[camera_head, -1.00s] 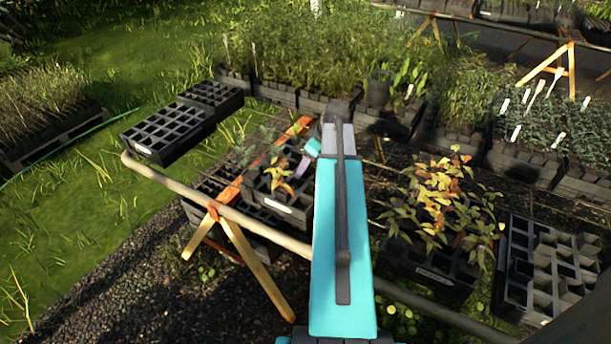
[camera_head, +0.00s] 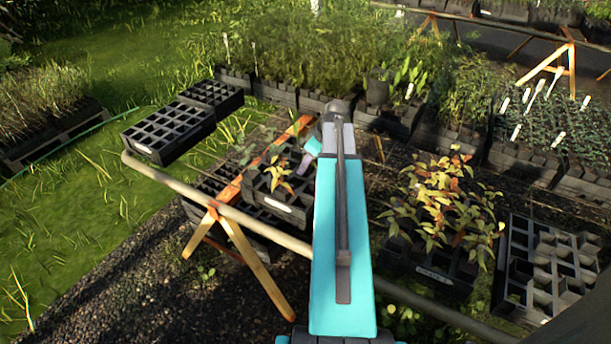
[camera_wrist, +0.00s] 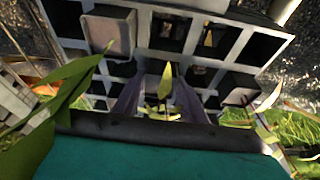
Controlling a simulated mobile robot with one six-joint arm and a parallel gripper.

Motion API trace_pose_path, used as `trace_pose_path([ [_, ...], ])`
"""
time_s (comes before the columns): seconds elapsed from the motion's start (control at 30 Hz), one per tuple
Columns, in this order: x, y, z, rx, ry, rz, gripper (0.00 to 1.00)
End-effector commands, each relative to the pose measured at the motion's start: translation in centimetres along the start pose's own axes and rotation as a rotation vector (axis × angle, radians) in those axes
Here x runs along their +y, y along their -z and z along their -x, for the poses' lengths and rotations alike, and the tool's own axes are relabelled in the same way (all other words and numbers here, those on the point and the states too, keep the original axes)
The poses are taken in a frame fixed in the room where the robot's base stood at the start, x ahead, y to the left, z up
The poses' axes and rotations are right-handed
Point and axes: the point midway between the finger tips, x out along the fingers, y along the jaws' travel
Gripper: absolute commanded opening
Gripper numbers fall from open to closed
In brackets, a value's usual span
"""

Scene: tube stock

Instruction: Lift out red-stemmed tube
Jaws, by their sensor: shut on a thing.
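My gripper (camera_wrist: 158,103) shows in the wrist view as two purple fingers, with a yellow-green seedling (camera_wrist: 165,80) standing between them. The fingers are shut on that seedling's tube, whose body is mostly hidden. A black cell tray (camera_head: 283,207) with a white label is at the gripper in the head view. A plant with yellow-orange leaves (camera_head: 279,176) stands in it, left of my gripper (camera_head: 304,163).
Long green leaves (camera_wrist: 60,90) cross the wrist view at left. An empty tray (camera_head: 165,133) lies at the back left. A tray of orange-leaved plants (camera_head: 445,205) and a pale-celled tray (camera_head: 550,265) are on the right. A bench rail (camera_head: 230,213) runs along the front.

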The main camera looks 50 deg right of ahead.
Motion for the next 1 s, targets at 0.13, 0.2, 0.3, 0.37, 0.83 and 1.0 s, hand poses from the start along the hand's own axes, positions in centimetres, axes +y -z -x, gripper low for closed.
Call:
trace_pose_path([
  [0.13,0.0,0.0,0.0,0.000,-0.001,0.000,0.00],
  [0.2,0.0,0.0,0.1,0.000,-0.001,0.000,0.00],
  [0.3,0.0,0.1,0.2,0.001,-0.001,0.000,0.00],
  [0.37,0.0,0.2,0.4,0.001,-0.001,0.001,0.00],
  [0.83,0.1,2.1,4.8,0.002,-0.003,0.001,0.00],
  [1.0,0.1,3.2,7.4,0.002,-0.003,0.002,0.00],
])
